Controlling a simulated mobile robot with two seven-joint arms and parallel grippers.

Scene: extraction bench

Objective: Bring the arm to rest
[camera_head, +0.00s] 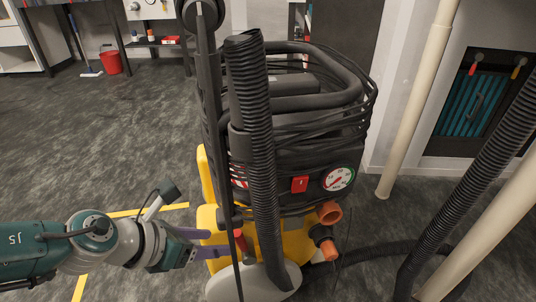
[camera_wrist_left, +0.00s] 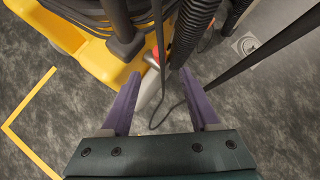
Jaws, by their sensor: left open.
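My left gripper (camera_head: 208,243) comes in from the left, low beside the yellow base of a black and yellow extraction machine (camera_head: 290,150). Its two purple fingers are apart, and they show open with nothing held between them in the left wrist view (camera_wrist_left: 158,108). In that view the yellow base (camera_wrist_left: 85,50), a ribbed black hose (camera_wrist_left: 190,35) and a thin black cable lie beyond the fingertips. In the head view the fingertips overlap the yellow base; I cannot tell whether they touch it. My right gripper is not in view.
A ribbed hose (camera_head: 250,130) stands upright at the machine's front. Another hose (camera_head: 470,180) and pale pipes (camera_head: 415,95) are at the right. Yellow floor lines (camera_head: 150,211) run near my arm. A red bucket (camera_head: 110,62) stands at the back left. The grey floor at left is clear.

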